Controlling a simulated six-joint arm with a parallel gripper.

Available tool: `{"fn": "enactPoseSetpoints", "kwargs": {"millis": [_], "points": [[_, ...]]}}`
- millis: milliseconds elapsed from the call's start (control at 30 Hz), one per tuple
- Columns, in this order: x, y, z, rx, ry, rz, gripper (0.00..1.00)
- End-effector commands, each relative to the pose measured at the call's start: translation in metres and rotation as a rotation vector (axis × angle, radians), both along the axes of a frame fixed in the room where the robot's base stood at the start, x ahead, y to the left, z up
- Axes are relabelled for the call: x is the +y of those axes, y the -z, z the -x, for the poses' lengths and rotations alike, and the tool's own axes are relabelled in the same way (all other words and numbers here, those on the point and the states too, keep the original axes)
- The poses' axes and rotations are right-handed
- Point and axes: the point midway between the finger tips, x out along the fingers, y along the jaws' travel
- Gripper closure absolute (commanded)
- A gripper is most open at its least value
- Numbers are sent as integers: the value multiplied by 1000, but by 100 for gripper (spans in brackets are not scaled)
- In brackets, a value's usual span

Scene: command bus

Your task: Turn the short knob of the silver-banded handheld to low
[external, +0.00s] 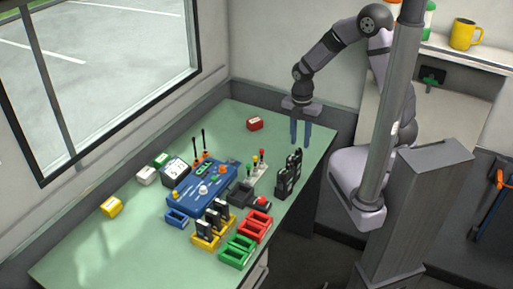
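Two black handhelds stand upright on the right part of the table, the nearer handheld (281,186) beside the farther handheld (292,170). More black handhelds (211,217) stand in a yellow holder (207,242) near the front. All are too small to tell which has a silver band, and their knobs and settings cannot be read. My gripper (300,144) points down over the table's far right part, beyond the standing handhelds. Its two blue-grey fingers are apart with nothing between them.
A blue console (188,205) with knobs fills the table's middle. Small coloured levers (262,155) stand between it and the handhelds. A red box (254,124) lies left of my gripper. The far table end is mostly clear.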

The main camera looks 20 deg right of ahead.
Motion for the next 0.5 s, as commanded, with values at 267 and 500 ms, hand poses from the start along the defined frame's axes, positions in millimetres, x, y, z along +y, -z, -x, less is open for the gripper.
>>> {"fn": "enactPoseSetpoints", "kwargs": {"millis": [267,500], "points": [[-1,20,1,1,1,1,70],[-1,23,0,-1,1,-1,70]]}}
